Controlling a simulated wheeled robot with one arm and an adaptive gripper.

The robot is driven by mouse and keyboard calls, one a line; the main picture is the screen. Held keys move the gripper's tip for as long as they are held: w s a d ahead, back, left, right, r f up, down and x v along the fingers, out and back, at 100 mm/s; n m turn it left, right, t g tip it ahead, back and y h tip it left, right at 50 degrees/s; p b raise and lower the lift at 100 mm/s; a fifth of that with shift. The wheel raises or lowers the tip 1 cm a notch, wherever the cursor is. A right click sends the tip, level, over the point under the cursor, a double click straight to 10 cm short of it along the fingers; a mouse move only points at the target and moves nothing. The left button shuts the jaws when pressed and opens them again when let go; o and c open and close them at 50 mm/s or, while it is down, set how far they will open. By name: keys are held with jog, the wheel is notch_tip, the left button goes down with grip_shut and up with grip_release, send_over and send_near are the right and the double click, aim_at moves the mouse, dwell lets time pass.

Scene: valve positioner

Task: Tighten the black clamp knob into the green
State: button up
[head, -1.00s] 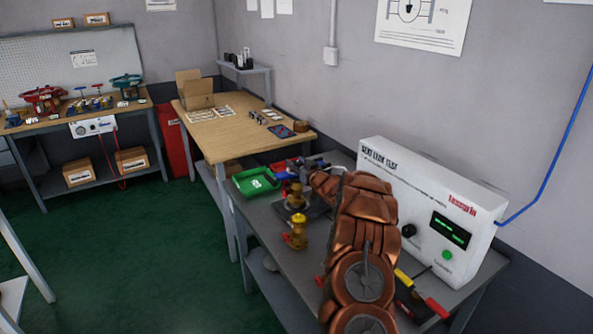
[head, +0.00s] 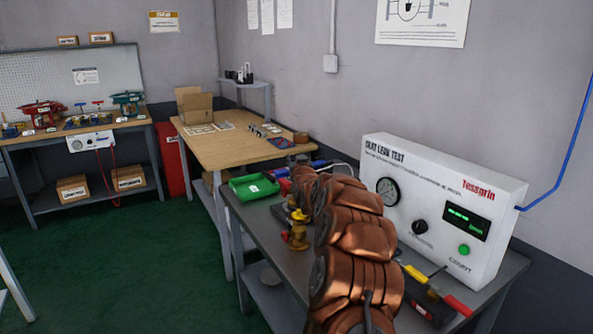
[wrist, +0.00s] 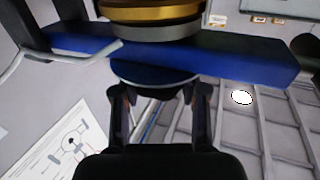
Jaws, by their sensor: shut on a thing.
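In the wrist view, the black clamp knob (wrist: 155,82) is a dark round piece under a blue clamp bar (wrist: 240,62). My gripper (wrist: 157,98) is below the bar, its two fingers shut on either side of the knob. A brass and grey round body (wrist: 150,18) sits against the bar's other side. In the head view my copper-coloured arm hides the gripper, the knob and most of the clamp. The seat leak tester (head: 440,215) has a lit green display (head: 465,222), too small to read.
A brass valve (head: 298,232) stands on the grey bench left of my arm. A green tray (head: 254,187) lies further back. A screwdriver with yellow and red parts (head: 458,305) lies at the front right. Open green floor is at the left.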

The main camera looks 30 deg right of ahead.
jog(key=shift+a+r+m+g+h+p, duration=0.15)
jog(key=shift+m+g+h+p, duration=0.25)
jog(key=shift+h, duration=0.3)
jog(key=p, duration=0.1)
jog(key=m+g+h+p, duration=0.1)
jog(key=shift+r+h+p, duration=0.25)
jog(key=shift+h+p, duration=0.05)
jog(key=m+g+h+p, duration=0.3)
jog(key=p, duration=0.6)
jog(key=shift+w+r, duration=0.1)
jog(key=m+g+h+p, duration=0.1)
jog(key=p, duration=0.2)
jog(key=shift+f+m+g+h+p, duration=0.3)
jog(key=shift+m+g+p, duration=0.15)
jog(key=shift+p, duration=0.35)
jog(key=o, duration=1.2)
jog(key=shift+f, duration=0.1)
jog(key=shift+c, duration=0.2)
